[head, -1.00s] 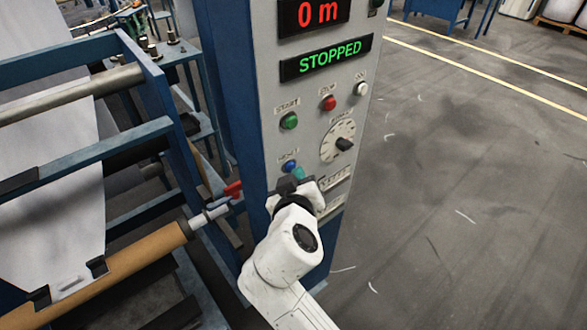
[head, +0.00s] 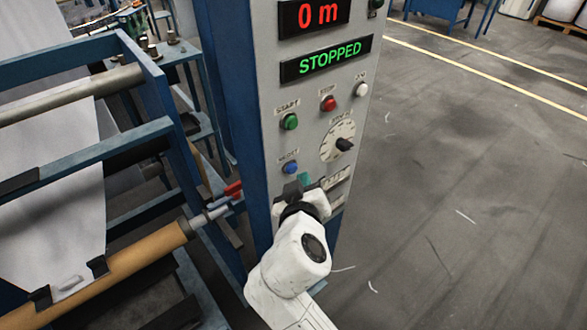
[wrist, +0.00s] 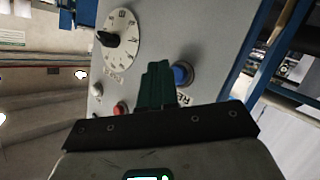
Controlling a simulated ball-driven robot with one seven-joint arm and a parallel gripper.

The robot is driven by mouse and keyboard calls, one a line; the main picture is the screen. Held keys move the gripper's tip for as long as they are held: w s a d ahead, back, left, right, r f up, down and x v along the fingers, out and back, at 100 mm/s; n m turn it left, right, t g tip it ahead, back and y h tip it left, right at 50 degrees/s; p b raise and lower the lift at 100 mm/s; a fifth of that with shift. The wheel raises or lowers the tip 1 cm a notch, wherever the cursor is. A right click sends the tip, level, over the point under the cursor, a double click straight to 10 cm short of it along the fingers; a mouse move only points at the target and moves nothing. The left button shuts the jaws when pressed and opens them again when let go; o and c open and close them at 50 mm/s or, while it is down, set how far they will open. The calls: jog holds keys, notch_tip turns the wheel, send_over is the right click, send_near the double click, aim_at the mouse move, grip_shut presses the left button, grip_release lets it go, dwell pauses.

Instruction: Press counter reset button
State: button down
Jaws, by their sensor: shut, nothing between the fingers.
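The blue reset button (head: 291,168) sits low on the grey control panel (head: 268,110), under a label. It also shows in the wrist view (wrist: 182,74), just right of my fingers. My gripper (head: 304,181) is shut and empty, its green fingertips below and right of the button in the head view.
A green start button (head: 290,121), a red stop button (head: 328,103), a white button (head: 361,89) and a black-pointer dial (head: 344,144) share the panel. A blue frame with a brown roll (head: 120,268) stands left. The floor to the right is open.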

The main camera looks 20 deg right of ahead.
jog(key=s, duration=0.1)
jog(key=s+d, duration=0.1)
jog(key=s, duration=0.2)
jog(key=shift+s+d+p, duration=0.25)
jog(key=shift+s+p, duration=0.05)
jog(key=shift+s, duration=0.05)
dwell(0.7)
jog(key=s+d+f+m+g+y, duration=0.2)
jog(key=s+d+f+g, duration=0.6)
jog(key=s+f, duration=0.6)
jog(key=s+f+n+g+y, duration=0.1)
jog(key=s+f+g+y, duration=0.3)
jog(key=s, duration=0.9)
jog(key=shift+s+f, duration=0.2)
jog(key=shift+f, duration=0.5)
jog(key=shift+w+d, duration=0.1)
jog(key=shift+w, duration=0.05)
